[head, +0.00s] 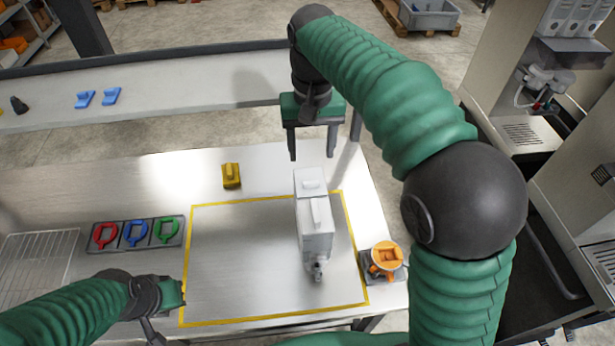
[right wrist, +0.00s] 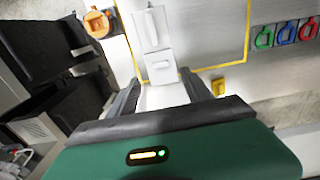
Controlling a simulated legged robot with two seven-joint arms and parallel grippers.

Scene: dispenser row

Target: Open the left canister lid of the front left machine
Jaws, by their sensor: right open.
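A white canister (head: 316,243) stands on the table inside the yellow outline, with a grey spout at its near end. Its top has a raised bar (head: 320,213) and a smaller raised part at the far end; the lid looks shut. My right gripper (head: 311,142) is open and empty, pointing down just beyond the far end of the canister. In the right wrist view the canister (right wrist: 153,35) lies ahead of the two spread fingers, apart from them. My left gripper (head: 168,298) is low at the left, and its jaws are not clear.
Dispensing machines (head: 520,130) stand at the right, the far one with several white canisters on top. An orange-topped part (head: 386,256) sits right of the outline. A yellow block (head: 231,175) and a tray of coloured scoop-like pieces (head: 118,246) lie left. The outlined area's left half is clear.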

